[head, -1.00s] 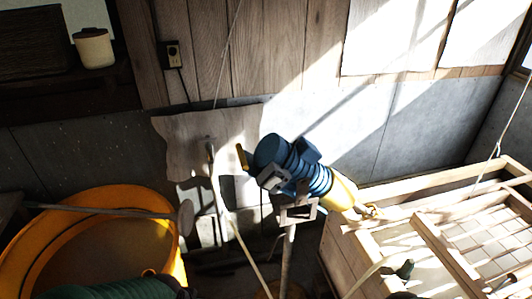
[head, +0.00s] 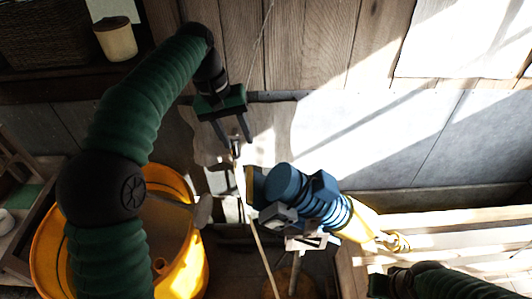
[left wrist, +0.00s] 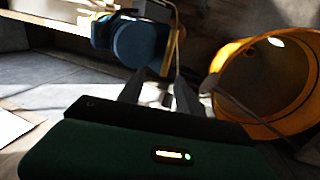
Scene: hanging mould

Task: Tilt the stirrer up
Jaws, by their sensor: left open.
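My left gripper (head: 232,140) is open and points down, its fingers either side of the upper end of a thin pale pole (head: 257,235). I cannot tell whether they touch it. In the left wrist view the gripper (left wrist: 158,88) is open and the pole (left wrist: 177,45) stands beyond the fingers. Right of it is a blue ribbed motor unit (head: 308,195) with a yellow nose, tilted on a stand. A rod with a pale round end (head: 203,211) crosses the yellow tub's rim. I cannot tell which is the stirrer. My right gripper (head: 380,284) is partly in view at the bottom.
The yellow tub (head: 190,262) stands at lower left, partly behind my left arm; it also shows in the left wrist view (left wrist: 235,50). Wooden framework (head: 460,222) fills the right. A plank wall (head: 320,45) closes the back. A shelf at upper left holds a pot (head: 116,42).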

